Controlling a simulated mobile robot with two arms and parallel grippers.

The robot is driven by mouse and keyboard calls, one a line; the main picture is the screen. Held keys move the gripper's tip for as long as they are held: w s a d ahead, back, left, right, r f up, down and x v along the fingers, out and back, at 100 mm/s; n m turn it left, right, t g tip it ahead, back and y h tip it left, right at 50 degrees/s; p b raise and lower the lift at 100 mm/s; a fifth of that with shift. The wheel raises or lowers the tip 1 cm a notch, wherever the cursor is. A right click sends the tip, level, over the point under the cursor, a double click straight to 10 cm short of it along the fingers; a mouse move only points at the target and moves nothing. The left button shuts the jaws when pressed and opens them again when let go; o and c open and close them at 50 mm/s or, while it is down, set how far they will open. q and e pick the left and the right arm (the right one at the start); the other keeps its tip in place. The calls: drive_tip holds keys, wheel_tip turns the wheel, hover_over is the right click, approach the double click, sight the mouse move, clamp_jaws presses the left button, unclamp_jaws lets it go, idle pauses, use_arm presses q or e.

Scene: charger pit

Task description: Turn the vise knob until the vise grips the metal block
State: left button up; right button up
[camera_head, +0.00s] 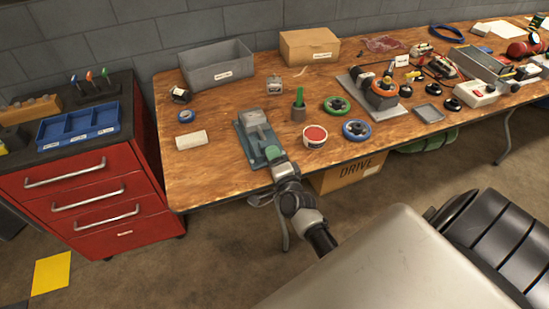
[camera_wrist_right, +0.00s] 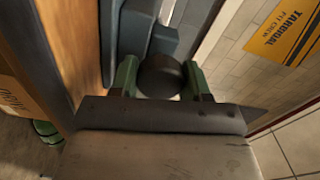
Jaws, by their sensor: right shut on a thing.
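The blue-grey vise (camera_head: 246,143) stands at the front edge of the wooden bench in the head view. A light grey block (camera_head: 254,118) sits at its top; I cannot tell whether the jaws touch it. My right gripper (camera_head: 273,155) reaches the near end of the vise. In the right wrist view its green fingers (camera_wrist_right: 160,84) stand on both sides of the dark round vise knob (camera_wrist_right: 160,74) and are shut on it. The vise body (camera_wrist_right: 126,42) shows behind the knob. The knob is hidden in the head view. My left gripper is not in view.
A red and white tub (camera_head: 315,136), a green-topped item (camera_head: 298,108) and a blue ring wheel (camera_head: 356,130) stand right of the vise. A white roll (camera_head: 191,139) lies to its left. A grey bin (camera_head: 217,66) is at the back. A red drawer cabinet (camera_head: 95,190) stands left.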

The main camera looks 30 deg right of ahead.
drive_tip(key=m, duration=0.4)
drive_tip(key=shift+a+f+m+b, duration=0.1)
drive_tip(key=shift+f+m+b, duration=0.1)
drive_tip(key=shift+m+b, duration=0.55)
drive_tip(key=shift+m, duration=1.05)
drive_tip(key=shift+m, duration=0.3)
drive_tip(key=o, duration=0.9)
drive_tip(key=shift+r, duration=0.1)
drive_tip(key=b+v, duration=0.1)
drive_tip(key=v, duration=0.9)
drive_tip(key=shift+s, duration=0.4)
